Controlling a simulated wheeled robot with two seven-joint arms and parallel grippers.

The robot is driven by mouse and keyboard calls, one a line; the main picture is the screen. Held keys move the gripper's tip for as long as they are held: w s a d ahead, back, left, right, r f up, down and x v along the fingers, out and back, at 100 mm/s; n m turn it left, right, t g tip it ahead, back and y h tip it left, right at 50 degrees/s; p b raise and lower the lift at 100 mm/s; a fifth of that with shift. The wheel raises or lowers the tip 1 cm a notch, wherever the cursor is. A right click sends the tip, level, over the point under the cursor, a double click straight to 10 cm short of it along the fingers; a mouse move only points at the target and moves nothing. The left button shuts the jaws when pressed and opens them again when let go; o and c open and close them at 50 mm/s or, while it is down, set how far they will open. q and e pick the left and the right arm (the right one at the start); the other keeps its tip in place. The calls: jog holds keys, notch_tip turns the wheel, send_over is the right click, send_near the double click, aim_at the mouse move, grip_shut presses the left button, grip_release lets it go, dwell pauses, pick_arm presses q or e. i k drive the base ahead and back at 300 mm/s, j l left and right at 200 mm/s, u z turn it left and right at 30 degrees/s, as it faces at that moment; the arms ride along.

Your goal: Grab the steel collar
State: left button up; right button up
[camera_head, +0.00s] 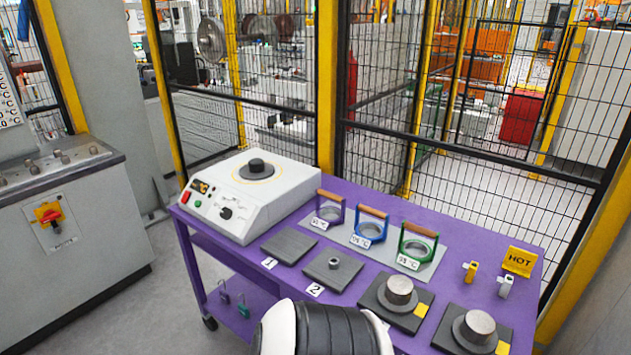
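A small grey ring-like piece (333,264), which looks like the steel collar, lies on the dark square pad marked 2 (347,276) on the purple table. A like pad marked 1 (289,247), left of it, is bare. Two more dark pads at the table's right front carry stepped grey metal pieces, one farther back (399,291) and one nearer (478,328); each pad has a yellow tag. A white and black arm part of mine rises at the bottom centre, in front of the pads. Neither gripper shows.
A white heater-like unit (225,207) with a dark cylinder on top stands at the table's left. Three wooden-handled ring tools, purple (317,208), blue (356,228) and green (402,245), stand on a grey plate. A yellow HOT sign (519,261) is at the right. Mesh fencing closes the back.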

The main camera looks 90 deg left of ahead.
aim_at(333, 263)
jog(key=u, duration=2.6)
